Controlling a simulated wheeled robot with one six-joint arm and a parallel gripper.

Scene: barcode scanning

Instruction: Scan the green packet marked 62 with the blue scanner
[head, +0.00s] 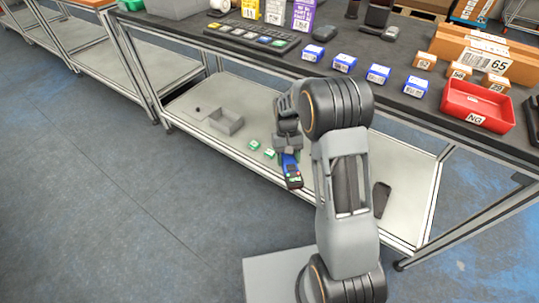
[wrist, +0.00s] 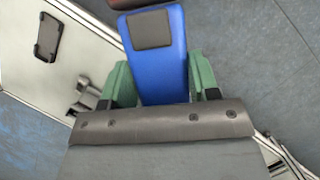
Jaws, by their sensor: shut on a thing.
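The blue scanner (head: 291,172) is held in my gripper (head: 287,152), in front of the lower shelf of the bench. In the wrist view the scanner (wrist: 158,60) sits between the two green fingers of my gripper (wrist: 160,85), with its dark end pointing away from the palm. Two small green packets (head: 254,145) (head: 269,152) with white labels lie on the lower shelf, just left of and beyond the scanner. Their numbers are too small to read, so I cannot tell which is 62. No green packet shows in the wrist view.
The lower shelf (head: 190,112) also bears a grey open box (head: 227,122) and a dark flat object (head: 381,198). The dark benchtop above carries several blue-and-white boxes, orange boxes, a keyboard-like panel (head: 252,36) and a red NG tray (head: 478,106).

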